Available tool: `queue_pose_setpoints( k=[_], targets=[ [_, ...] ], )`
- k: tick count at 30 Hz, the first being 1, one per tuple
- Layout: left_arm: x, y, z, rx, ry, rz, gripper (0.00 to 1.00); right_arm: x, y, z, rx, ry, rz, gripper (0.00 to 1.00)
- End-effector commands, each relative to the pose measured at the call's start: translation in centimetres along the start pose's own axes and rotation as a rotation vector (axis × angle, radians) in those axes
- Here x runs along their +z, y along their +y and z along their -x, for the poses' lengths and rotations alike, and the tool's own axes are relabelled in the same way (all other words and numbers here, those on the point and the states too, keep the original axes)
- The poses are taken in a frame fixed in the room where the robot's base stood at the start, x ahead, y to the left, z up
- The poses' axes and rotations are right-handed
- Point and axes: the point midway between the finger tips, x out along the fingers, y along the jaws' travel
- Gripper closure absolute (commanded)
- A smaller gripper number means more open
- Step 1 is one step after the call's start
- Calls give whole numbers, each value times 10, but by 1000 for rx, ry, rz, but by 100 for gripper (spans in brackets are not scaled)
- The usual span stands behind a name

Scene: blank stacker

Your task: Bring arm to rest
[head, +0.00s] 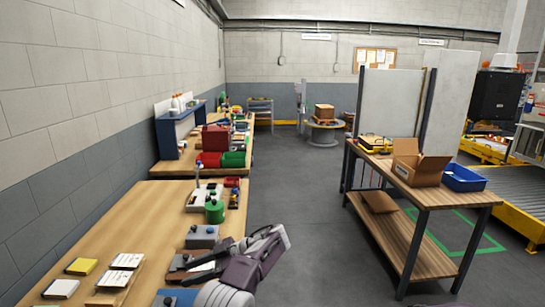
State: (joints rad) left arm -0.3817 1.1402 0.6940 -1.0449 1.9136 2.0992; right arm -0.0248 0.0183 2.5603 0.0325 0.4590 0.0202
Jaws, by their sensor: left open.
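My left gripper (196,262) reaches over the near right edge of the wooden workbench (135,221) in the head view. Its two dark fingers point left and are spread apart. A pale flat piece on a dark block (203,267) shows between or below the fingers; I cannot tell if they touch it. My right gripper is not in view.
A green canister (214,211) stands farther back on the bench. Yellow-topped (81,266) and white-topped (127,261) pads lie at the left front. A wooden table (440,192) with a cardboard box (418,165) and blue bin (463,178) stands right. The floor between is clear.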

Motion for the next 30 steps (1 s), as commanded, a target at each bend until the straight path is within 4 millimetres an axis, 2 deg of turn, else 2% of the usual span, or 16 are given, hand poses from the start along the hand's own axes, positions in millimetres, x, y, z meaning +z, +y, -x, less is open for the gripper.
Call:
queue_pose_setpoints(
  k=[5, 9, 12, 16, 20, 23, 24, 27, 30],
  targets=[
    [-51, -4, -9, -41, -26, 53, 58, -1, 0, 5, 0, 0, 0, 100],
    [-85, -20, -23, -91, -79, 51, 58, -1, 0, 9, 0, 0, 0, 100],
    [-100, -35, -37, -113, -150, -5, 58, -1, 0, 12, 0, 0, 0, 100],
    [-106, -64, -55, -111, -298, -167, 58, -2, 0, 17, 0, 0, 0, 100],
    [-84, -118, -68, -41, -545, -452, 58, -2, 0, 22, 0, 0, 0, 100],
    [-46, -172, -66, 99, -769, -708, 58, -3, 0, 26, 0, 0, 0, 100],
    [-28, -195, -62, 178, -853, -805, 58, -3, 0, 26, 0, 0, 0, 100],
    [20, -245, -46, 436, -1012, -1032, 58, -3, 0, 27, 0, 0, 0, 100],
    [58, -271, -36, 677, -1053, -1216, 58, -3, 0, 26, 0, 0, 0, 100]
  ],
)
